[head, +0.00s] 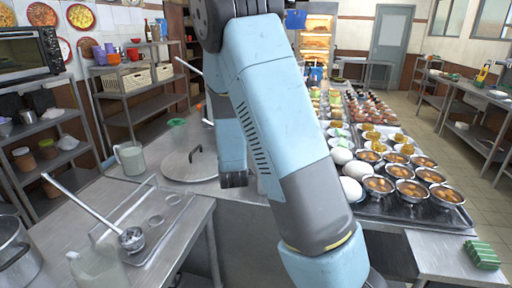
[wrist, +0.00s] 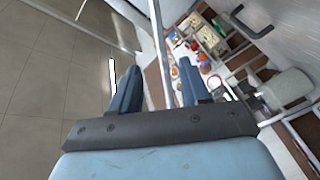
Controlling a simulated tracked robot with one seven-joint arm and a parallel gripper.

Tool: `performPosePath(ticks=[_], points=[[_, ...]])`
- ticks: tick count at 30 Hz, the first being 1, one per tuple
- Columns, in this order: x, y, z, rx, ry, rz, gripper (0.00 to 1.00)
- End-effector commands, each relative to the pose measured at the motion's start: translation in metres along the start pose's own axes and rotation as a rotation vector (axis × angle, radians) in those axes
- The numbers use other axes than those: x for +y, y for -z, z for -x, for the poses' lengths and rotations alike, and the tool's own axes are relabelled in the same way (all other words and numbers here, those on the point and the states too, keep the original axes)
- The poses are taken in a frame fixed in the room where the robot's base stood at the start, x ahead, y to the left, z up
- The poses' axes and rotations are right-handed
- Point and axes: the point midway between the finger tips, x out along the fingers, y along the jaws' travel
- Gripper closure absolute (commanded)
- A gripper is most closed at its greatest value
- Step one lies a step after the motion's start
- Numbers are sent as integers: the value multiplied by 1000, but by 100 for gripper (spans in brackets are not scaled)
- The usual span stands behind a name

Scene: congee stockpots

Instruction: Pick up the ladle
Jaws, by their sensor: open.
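A metal ladle (head: 131,238) lies in the head view at the lower left. Its bowl rests on a shallow metal tray (head: 172,222) and its long pale handle slants up and left past the tray's edge. My gripper (wrist: 157,80) shows in the wrist view with its two fingers apart and nothing between them. In the head view my arm crosses the middle, right of the ladle and well apart from it. I cannot make out the ladle in the wrist view. A second thin handle rises behind the large lidded pot (head: 190,165); its lower end is unclear.
A pitcher (head: 130,157) stands behind the tray and another clear jug (head: 97,268) in front. A stockpot (head: 15,250) is at the lower left edge. Several filled bowls (head: 411,190) and white eggs crowd the counter right of my arm. A green block (head: 482,255) lies near the front.

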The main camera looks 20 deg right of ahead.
Motion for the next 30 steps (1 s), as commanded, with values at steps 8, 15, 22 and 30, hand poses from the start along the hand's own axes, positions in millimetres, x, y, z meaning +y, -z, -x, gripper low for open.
performPosePath(ticks=[8, 15, 22, 30], points=[[0, 0, -41, 1, 0, -1, 54], [-1, 1, -55, 1, 0, -2, 54], [-4, 2, -85, 2, 1, -1, 54], [-3, 2, -101, 2, 2, -2, 54]])
